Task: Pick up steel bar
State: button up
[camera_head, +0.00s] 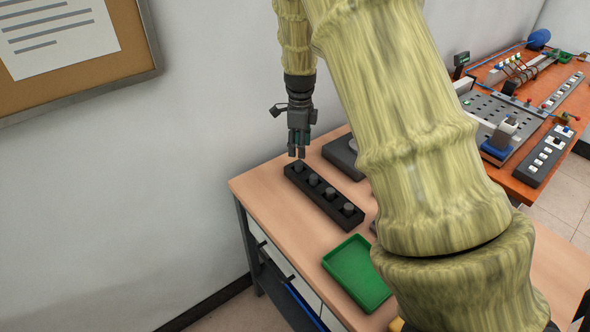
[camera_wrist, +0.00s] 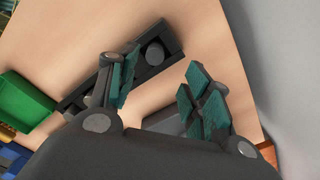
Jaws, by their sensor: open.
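Several short grey steel bars stand upright in a row in a black rack (camera_head: 318,201) on the wooden table. In the head view, my gripper (camera_head: 298,150) points down just above the far-end steel bar (camera_head: 298,165). The gripper is open and its fingers appear empty. In the wrist view, a round steel bar (camera_wrist: 155,52) shows at the end of the rack (camera_wrist: 166,34), beyond the gap between the open fingers (camera_wrist: 160,75). My left finger hides part of the rack there. I cannot tell whether the fingertips touch the bar.
A green tray (camera_head: 356,276) lies near the table's front edge; it also shows in the wrist view (camera_wrist: 22,100). A dark grey box (camera_head: 342,156) sits right of the rack, partly behind my arm. A wall stands left of the table (camera_head: 262,187). Another orange bench holds equipment at right.

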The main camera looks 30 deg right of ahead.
aim_at(300, 163)
jog(key=shift+f, duration=0.55)
jog(key=shift+s+a+f+p, duration=0.1)
jog(key=shift+s+f+p, duration=0.1)
jog(key=shift+f+p, duration=0.3)
jog(key=shift+s+a+f+p, duration=0.15)
jog(key=shift+f+p, duration=0.45)
jog(key=shift+f, duration=1.5)
grip_shut()
